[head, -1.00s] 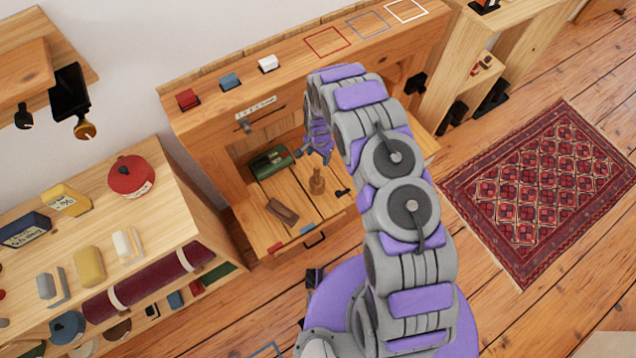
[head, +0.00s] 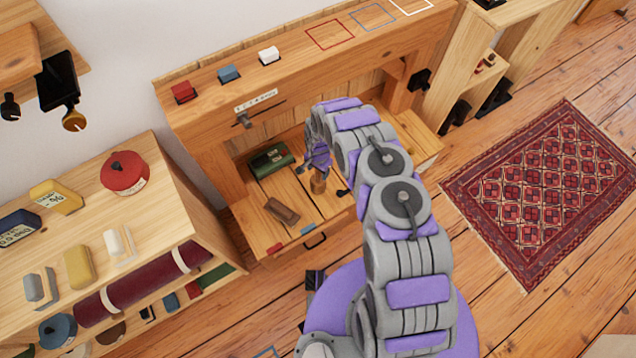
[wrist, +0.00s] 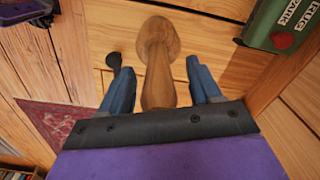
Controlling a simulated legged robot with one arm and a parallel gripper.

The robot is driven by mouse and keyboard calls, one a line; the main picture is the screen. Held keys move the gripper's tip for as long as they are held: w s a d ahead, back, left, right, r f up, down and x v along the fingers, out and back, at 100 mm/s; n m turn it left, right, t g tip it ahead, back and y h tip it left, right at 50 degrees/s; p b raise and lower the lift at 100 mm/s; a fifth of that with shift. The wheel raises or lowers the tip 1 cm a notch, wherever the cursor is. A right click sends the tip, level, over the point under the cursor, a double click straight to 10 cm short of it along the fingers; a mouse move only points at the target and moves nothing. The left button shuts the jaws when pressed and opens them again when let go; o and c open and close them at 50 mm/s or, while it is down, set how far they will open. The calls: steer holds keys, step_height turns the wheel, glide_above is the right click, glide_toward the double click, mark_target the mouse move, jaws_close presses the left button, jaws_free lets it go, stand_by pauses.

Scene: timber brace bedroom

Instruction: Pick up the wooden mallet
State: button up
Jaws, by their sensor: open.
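The wooden mallet (head: 318,183) stands upright on the pull-out wooden shelf of the bench, below my gripper (head: 316,163) in the head view. In the wrist view the mallet (wrist: 158,45) has a rounded pale-brown base and a narrower part reaching toward my gripper (wrist: 160,77). The two blue fingers are spread, one on each side of the mallet's near end, with visible gaps. They do not appear closed on it. My arm covers part of the scene right of the mallet in the head view.
A dark wooden block (head: 282,209) lies on the shelf (head: 262,235) left of the mallet. A green box (head: 270,159) lies behind it. A small black item (head: 343,193) is just right of the mallet. The bench beam (head: 300,55) runs above and behind.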

steer(key=shift+f, duration=0.6)
steer(key=shift+r, duration=0.1)
steer(key=shift+c, duration=0.2)
steer(key=shift+c, duration=0.7)
steer(key=c, duration=0.9)
steer(key=shift+c, duration=0.2)
